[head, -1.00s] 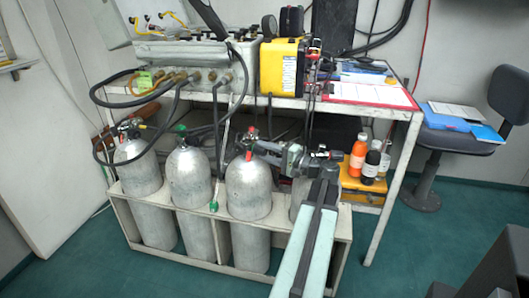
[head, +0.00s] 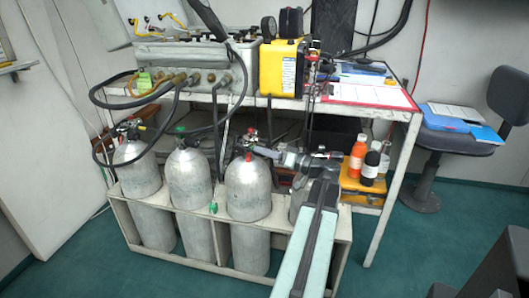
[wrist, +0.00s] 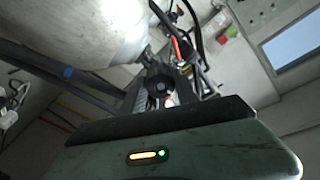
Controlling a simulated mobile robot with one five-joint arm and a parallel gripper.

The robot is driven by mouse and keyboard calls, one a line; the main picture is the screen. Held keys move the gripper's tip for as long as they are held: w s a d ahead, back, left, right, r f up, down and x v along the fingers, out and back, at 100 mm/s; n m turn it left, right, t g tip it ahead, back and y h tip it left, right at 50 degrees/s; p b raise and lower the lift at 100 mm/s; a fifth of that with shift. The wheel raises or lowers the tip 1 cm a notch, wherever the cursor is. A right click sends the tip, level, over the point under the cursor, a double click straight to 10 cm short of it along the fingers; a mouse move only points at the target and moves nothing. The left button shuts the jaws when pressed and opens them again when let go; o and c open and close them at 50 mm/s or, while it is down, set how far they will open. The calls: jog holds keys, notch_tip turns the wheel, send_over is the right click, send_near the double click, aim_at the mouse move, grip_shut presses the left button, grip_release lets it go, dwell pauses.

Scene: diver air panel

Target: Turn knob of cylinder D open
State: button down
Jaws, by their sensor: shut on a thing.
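Several grey cylinders stand in a row in a rack (head: 240,272); no letters on them are readable. My gripper (head: 256,151) reaches left across the rightmost cylinder to the valve of the third cylinder from the left (head: 248,190). A red part (head: 248,157) shows on that valve. In the wrist view, my gripper (wrist: 160,86) is shut on a dark round knob (wrist: 160,87), beside the large cylinder body (wrist: 75,30). The rightmost cylinder (head: 297,203) is mostly hidden behind my arm. How far the knob is turned cannot be told.
Dark hoses (head: 100,98) loop from the panel on the bench (head: 235,101) to the cylinder valves. A yellow case (head: 284,68) stands on the bench. Bottles (head: 371,168) stand at right, close to my arm. Open floor (head: 420,260) lies right of the rack.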

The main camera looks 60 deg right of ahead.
jog(key=shift+n, duration=1.1)
jog(key=c, duration=0.9)
grip_release()
jog(key=shift+s, duration=0.1)
